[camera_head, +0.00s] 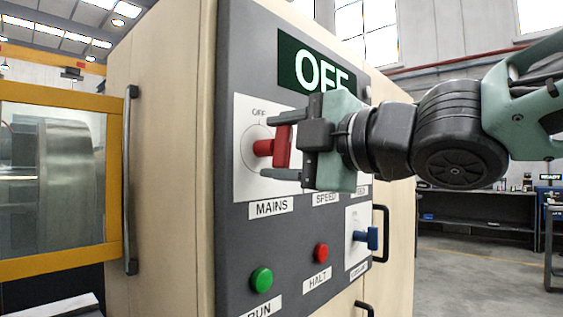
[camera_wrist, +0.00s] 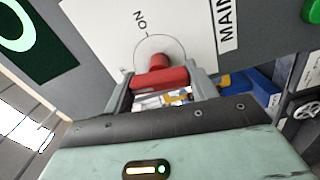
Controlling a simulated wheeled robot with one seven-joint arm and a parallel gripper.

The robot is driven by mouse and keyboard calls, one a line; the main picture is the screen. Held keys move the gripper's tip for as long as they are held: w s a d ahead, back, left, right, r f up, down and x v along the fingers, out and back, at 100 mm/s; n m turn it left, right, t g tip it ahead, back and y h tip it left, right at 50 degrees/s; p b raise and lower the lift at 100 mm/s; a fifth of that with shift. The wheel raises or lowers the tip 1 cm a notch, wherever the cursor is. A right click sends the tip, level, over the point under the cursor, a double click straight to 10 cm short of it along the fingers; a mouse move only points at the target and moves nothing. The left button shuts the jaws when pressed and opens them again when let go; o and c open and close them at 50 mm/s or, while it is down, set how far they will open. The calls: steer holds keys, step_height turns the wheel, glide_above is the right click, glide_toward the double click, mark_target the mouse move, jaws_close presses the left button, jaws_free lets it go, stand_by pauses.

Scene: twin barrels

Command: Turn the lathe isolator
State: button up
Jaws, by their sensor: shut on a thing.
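The lathe isolator is a red handle (camera_head: 282,147) on a white plate (camera_head: 243,178) labelled MAINS, on the grey control panel (camera_head: 232,60). An OFF mark shows above the handle in the head view. My gripper (camera_head: 288,152) is at the handle with one finger above and one below it. In the wrist view the red handle (camera_wrist: 160,78) lies between the two fingers of my gripper (camera_wrist: 165,85), which are shut on it. An ON mark shows on the plate in the wrist view. My gripper hides part of the panel to the right.
A display (camera_head: 312,68) reading OFF sits above the handle. A blue handle (camera_head: 366,238), a green RUN button (camera_head: 261,280) and a red HALT button (camera_head: 321,252) sit below. Black bar handles (camera_head: 386,232) stick out at the right. Open floor lies beyond.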

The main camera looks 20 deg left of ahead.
steer(key=shift+f+n+b, duration=0.15)
steer(key=shift+n+b, duration=0.35)
steer(key=shift+n, duration=0.4)
steer(key=o, duration=1)
steer(key=shift+p+v, duration=6.75)
steer(key=shift+v, duration=1.95)
